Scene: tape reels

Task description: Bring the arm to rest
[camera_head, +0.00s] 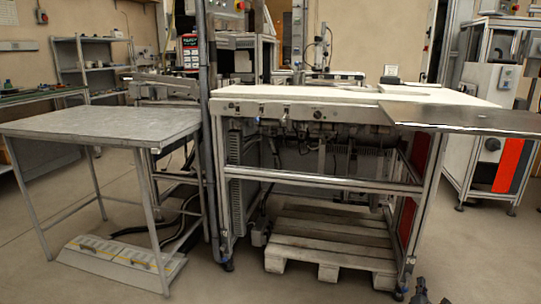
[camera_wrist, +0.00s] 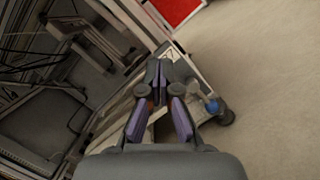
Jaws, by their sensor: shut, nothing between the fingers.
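My gripper (camera_wrist: 158,83) shows in the middle of the wrist view. Its fingers are drawn together at the tips, with nothing held between them. It points down toward the floor near a caster of the workbench frame. In the head view, a small dark part at the bottom right edge (camera_head: 422,292) looks like the end of my gripper, low in front of the bench. The rest of my arm is out of the picture there.
A white-topped workbench (camera_head: 290,92) on a metal frame stands ahead, with a wooden pallet (camera_head: 330,262) beneath. A grey metal table (camera_head: 100,124) stands at left, with a yellow-striped white platform (camera_head: 115,262) below. A red-and-white cabinet (camera_head: 480,150) stands at right. Floor before the bench is clear.

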